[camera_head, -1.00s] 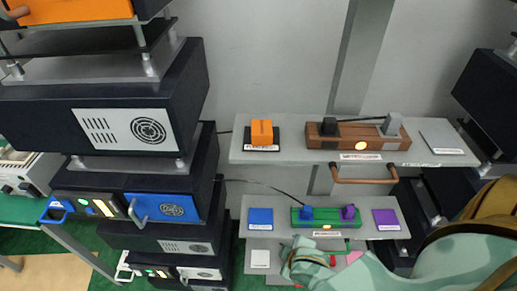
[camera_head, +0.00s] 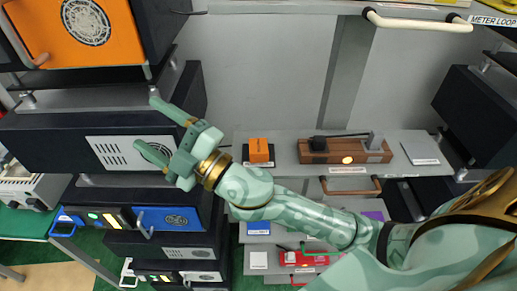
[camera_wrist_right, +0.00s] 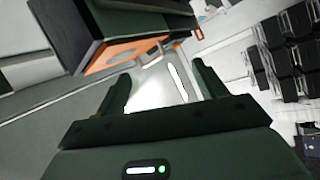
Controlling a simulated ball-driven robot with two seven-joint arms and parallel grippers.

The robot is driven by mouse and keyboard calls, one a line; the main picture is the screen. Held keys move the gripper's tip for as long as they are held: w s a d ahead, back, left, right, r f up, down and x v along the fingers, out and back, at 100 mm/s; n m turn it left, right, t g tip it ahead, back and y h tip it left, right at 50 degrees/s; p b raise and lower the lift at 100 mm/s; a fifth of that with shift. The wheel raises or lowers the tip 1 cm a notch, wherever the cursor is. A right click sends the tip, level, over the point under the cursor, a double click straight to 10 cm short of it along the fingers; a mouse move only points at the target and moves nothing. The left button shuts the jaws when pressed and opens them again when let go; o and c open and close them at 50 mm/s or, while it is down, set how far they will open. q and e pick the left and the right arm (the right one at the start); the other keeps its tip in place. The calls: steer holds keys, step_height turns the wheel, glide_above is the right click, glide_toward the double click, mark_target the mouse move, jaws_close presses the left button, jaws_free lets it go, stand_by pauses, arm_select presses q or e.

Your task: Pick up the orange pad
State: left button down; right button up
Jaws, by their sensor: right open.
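A small orange block (camera_head: 260,151), the only orange piece that looks like the pad, sits on a dark base at the left of the upper grey shelf. My right gripper (camera_head: 146,122) is open and empty, in front of the dark box units left of the block and apart from it. Its fingers (camera_wrist_right: 165,88) also show spread and empty in the right wrist view, where I cannot make out the block. My right forearm passes below the block and hides part of the lower shelf. My left gripper is not in view.
A brown block with a lever (camera_head: 346,152) and a grey plate (camera_head: 421,152) share the upper shelf (camera_head: 285,172). A copper handle (camera_head: 350,187) hangs below. An orange-faced unit (camera_head: 87,22) is at upper left. Stacked dark units stand on both sides.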

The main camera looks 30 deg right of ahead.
steer(key=s+a+r+n+g+y, duration=0.1)
steer(key=s+a+n+g+y, duration=0.1)
steer(key=a+n+g+y, duration=0.6)
steer(key=n+g+h, duration=0.4)
steer(key=g+h, duration=0.7)
steer(key=h, duration=0.9)
glide_above(259, 146)
steer(key=f, duration=1.2)
steer(key=shift+s+f, duration=0.2)
steer(key=shift+f, duration=0.15)
steer(key=shift+d+f+m, duration=0.15)
steer(key=shift+d+m, duration=0.15)
steer(key=f+p, duration=0.1)
steer(key=f, duration=0.1)
steer(key=f+p, duration=0.1)
steer(key=f, duration=0.1)
steer(key=f+p, duration=0.1)
steer(key=f, duration=0.1)
steer(key=shift+w+a, duration=0.3)
steer(key=shift+f, duration=0.5)
steer(key=c, duration=1.1)
